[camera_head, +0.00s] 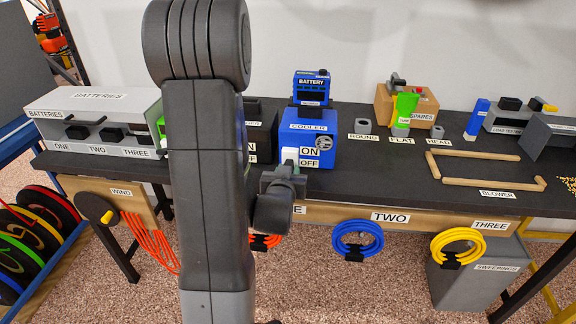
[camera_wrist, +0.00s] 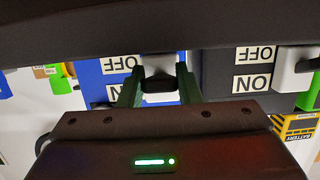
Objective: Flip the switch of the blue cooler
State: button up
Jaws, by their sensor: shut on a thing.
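The blue cooler (camera_head: 308,126) stands on the dark bench, with a blue battery (camera_head: 311,86) on top. Its front has ON and OFF labels (camera_head: 310,158) with a white switch (camera_head: 290,155) to their left. My gripper (camera_head: 287,174) is in front of the switch. In the wrist view, which is upside down, the green fingers (camera_wrist: 159,90) are closed on the switch (camera_wrist: 159,97) beside the cooler's labels (camera_wrist: 121,64). My wrist and fingers hide part of the switch, so I cannot tell which way it is set.
A dark grey box (camera_head: 261,128) with its own ON/OFF labels stands just left of the cooler, partly behind my arm. A white battery rack (camera_head: 98,98) is farther left. Fittings and a wooden rail (camera_head: 476,154) lie to the right. Coiled hoses (camera_head: 358,239) hang below the bench edge.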

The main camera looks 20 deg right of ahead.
aim_at(289, 164)
notch_tip(289, 164, up, 3)
jog(key=g+y+p, duration=0.2)
jog(key=g+p, duration=0.2)
jog(key=p, duration=0.3)
jog(key=shift+f+p, duration=0.2)
jog(key=shift+p, duration=0.1)
jog(key=g+y+p, duration=0.1)
jog(key=p, duration=0.2)
jog(key=shift+w+r+p, duration=0.1)
jog(key=shift+r+p, duration=0.1)
jog(key=shift+p, duration=0.15)
jog(key=shift+g+p, duration=0.3)
jog(key=shift+d+f+y+p, duration=0.1)
jog(key=shift+y+p, duration=0.2)
jog(key=shift+p, duration=0.15)
jog(key=o, duration=1)
